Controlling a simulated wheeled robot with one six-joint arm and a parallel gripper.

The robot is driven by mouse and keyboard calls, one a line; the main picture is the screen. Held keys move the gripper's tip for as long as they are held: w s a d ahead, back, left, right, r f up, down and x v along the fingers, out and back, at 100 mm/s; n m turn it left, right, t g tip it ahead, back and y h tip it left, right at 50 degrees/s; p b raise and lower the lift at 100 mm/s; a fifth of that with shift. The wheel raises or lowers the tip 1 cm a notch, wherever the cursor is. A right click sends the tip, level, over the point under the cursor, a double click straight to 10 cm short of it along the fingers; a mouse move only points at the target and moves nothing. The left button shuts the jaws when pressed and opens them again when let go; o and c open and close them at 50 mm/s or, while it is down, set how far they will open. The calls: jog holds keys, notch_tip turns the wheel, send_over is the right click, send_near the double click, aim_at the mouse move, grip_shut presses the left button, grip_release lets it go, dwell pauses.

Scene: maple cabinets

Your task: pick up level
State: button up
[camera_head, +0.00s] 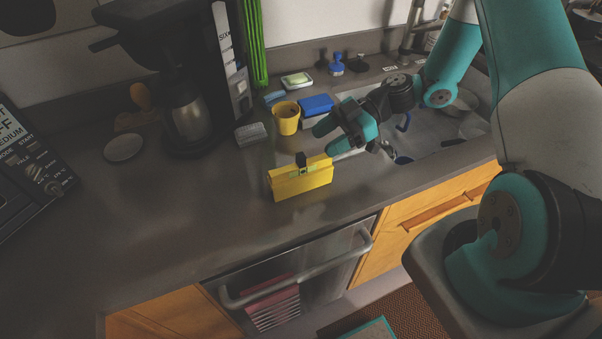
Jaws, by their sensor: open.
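The level (301,183) is a yellow bar with a black part and a pale greenish vial area at the middle of its top. It stands on the grey counter, behind the front edge and above the dishwasher. My gripper (328,140) is open and empty. It appears above and behind the level's right end, with its fingers pointing left. A gap shows between the fingers and the level, and I cannot tell the exact height.
A yellow cup (286,118), a blue sponge-like block (316,105) and a soap dish (296,81) stand behind the level. The sink (440,135) is to the right. A coffee maker (180,75) stands at the back left. The counter left of the level is clear.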

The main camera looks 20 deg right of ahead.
aim_at(298, 156)
jog(key=x, duration=0.2)
jog(key=shift+a+f+p, duration=0.1)
jog(key=shift+a+p, duration=0.15)
jog(key=shift+p, duration=0.1)
jog(key=p+x, duration=0.3)
jog(key=x, duration=0.1)
jog(key=shift+s+a+f, duration=0.1)
jog(key=shift+a, duration=0.05)
jog(key=shift+a+f, duration=0.3)
jog(key=shift+c, duration=0.2)
grip_shut()
